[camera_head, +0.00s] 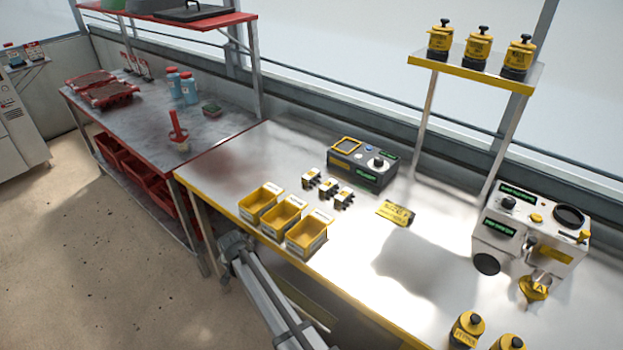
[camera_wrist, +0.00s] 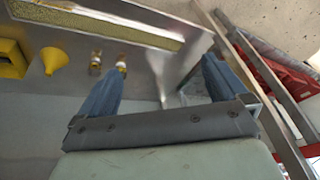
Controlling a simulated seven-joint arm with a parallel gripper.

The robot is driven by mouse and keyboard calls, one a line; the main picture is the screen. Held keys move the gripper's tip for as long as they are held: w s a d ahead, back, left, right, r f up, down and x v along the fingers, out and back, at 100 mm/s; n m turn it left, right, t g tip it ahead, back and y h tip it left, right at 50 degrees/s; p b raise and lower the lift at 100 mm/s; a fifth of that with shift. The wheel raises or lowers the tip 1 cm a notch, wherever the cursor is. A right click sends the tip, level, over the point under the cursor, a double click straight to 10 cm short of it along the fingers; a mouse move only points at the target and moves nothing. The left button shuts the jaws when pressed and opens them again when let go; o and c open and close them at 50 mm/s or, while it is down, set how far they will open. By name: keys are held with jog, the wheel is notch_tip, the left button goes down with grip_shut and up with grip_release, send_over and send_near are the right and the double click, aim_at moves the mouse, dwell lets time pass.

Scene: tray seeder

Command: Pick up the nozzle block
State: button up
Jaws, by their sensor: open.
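Three small yellow, white and black blocks stand in a diagonal row on the metal bench: the left block (camera_head: 311,178), the middle block (camera_head: 327,188) and the right block (camera_head: 344,198). They look like nozzle blocks, but I cannot tell which one the task names. They sit between the yellow bins and a dark control box. My gripper (camera_wrist: 160,66) shows in the wrist view with its two blue fingers wide apart and nothing between them. In the head view my grey arm crosses the bench's front edge; its fingers cannot be made out there.
Three yellow bins (camera_head: 261,199) line the bench's front edge. The dark control box (camera_head: 362,166) stands behind the blocks, with a yellow card (camera_head: 395,213) to its right. A white machine (camera_head: 530,232) stands at the right. The wrist view shows a yellow funnel (camera_wrist: 55,60).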

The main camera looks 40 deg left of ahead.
jog(key=s+a+r+y, duration=0.25)
jog(key=a+r, duration=0.55)
jog(key=r, duration=0.4)
jog(key=s+a+r+y, duration=0.1)
jog(key=s+a+r, duration=0.3)
jog(key=a+r, duration=0.6)
notch_tip(320, 180, up, 15)
jog(key=m+g+h, duration=0.3)
jog(key=m+h, duration=0.4)
jog(key=m, duration=1.8)
send_over(311, 174)
jog(key=f, duration=0.7)
jog(key=shift+s+f, duration=0.35)
jog(key=shift+w+f, duration=0.2)
jog(key=shift+f, duration=1.2)
jog(key=shift+w+f, duration=0.2)
jog(key=shift+f, duration=1.2)
jog(key=c, duration=1.2)
